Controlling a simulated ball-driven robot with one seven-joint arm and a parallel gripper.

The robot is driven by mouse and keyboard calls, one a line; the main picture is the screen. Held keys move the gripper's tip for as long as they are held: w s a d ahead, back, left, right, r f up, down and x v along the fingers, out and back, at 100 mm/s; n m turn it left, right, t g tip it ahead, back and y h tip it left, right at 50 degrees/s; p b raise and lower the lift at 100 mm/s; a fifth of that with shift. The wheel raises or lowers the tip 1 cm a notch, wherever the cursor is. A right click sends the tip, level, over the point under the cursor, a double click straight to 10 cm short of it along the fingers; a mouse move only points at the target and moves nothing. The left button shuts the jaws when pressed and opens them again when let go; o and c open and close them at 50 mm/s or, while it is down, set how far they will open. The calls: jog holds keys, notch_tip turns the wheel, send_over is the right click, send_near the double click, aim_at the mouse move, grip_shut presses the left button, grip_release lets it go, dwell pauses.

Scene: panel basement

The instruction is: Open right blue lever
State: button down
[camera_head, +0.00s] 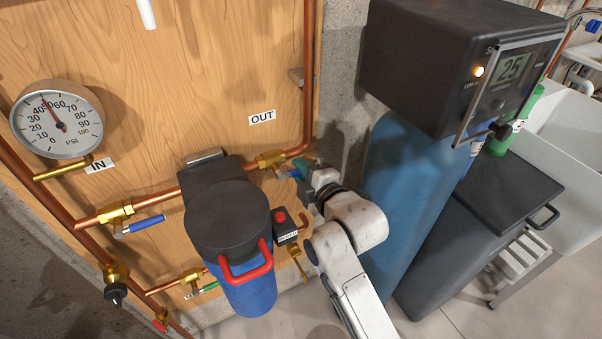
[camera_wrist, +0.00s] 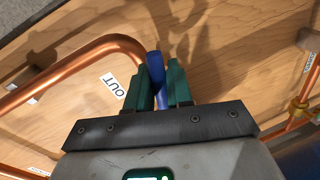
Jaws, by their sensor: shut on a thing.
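The right blue lever (camera_wrist: 154,66) shows in the wrist view between the two green fingers of my gripper (camera_wrist: 163,88). The fingers are shut on it, and its far end sticks out past them. In the head view my gripper (camera_head: 297,173) is just right of the brass valve (camera_head: 270,160) on the copper pipe below the OUT label (camera_head: 262,117). There the lever is mostly hidden by the fingers.
A second blue lever (camera_head: 147,224) is at the left valve below the IN label (camera_head: 99,166). The black-topped blue filter housing (camera_head: 230,220) with a red handle stands left of my gripper. A tall blue tank (camera_head: 402,190) stands close on the right.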

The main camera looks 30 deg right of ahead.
jog(key=shift+r+n+h+p, duration=0.35)
jog(key=shift+r+n, duration=0.2)
jog(key=shift+n, duration=0.35)
jog(key=c, duration=1.2)
grip_release()
jog(key=s, duration=0.3)
jog(key=s+r, duration=0.1)
jog(key=s, duration=0.3)
jog(key=s+r, duration=0.1)
jog(key=s, duration=0.2)
jog(key=shift+s+r, duration=0.1)
jog(key=shift+s, duration=0.2)
